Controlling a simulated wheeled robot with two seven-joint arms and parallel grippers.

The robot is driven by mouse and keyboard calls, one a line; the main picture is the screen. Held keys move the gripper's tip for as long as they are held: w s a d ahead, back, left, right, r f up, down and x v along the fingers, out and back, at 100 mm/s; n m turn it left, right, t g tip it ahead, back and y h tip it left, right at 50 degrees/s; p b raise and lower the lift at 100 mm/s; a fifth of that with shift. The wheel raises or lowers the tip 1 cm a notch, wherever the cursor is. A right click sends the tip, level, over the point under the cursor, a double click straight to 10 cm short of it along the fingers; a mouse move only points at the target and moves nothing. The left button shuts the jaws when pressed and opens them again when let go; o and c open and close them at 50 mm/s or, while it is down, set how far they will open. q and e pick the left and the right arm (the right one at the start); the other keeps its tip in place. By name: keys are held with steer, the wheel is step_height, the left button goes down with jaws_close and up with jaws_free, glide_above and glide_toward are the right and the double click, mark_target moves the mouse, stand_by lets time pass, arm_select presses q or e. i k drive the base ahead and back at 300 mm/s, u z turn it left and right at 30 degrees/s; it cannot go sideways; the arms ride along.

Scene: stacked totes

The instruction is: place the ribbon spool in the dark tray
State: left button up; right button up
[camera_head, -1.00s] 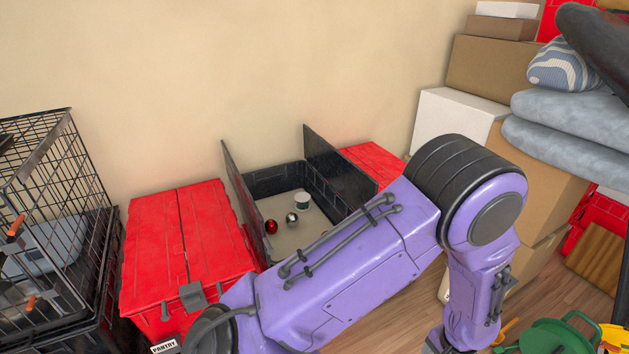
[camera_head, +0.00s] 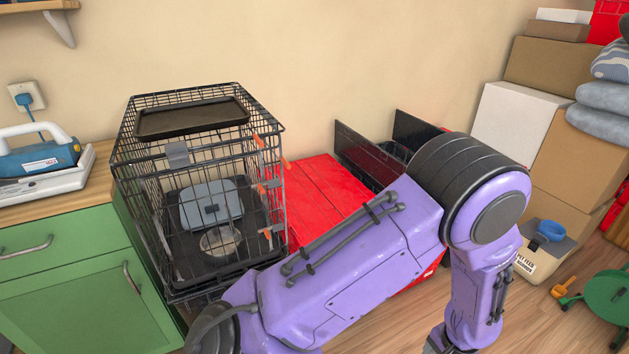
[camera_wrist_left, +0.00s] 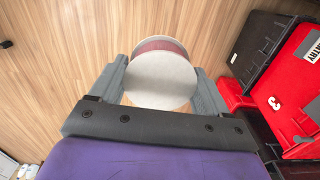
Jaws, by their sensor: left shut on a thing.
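The ribbon spool (camera_wrist_left: 161,80) has a pale round end face and a reddish band behind it. In the left wrist view my left gripper (camera_wrist_left: 162,72) is shut on it, one grey finger on each side, above the wood floor. The spool and gripper do not show in the head view. A shallow dark tray (camera_head: 192,118) lies on top of a black wire cage (camera_head: 150,165), and its visible surface looks empty. My right gripper is in neither view.
Red totes (camera_head: 318,198) stand right of the cage, with an open dark tote (camera_head: 362,152) behind my purple arm. A green cabinet (camera_head: 75,290) with a blue-and-white appliance (camera_head: 42,160) stands left. Cardboard boxes (camera_head: 545,65) are stacked at right. The cage top around the tray is wire.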

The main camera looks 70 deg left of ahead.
mark_target(169, 121)
steer(key=k, duration=0.1)
steer(key=u, duration=1.3)
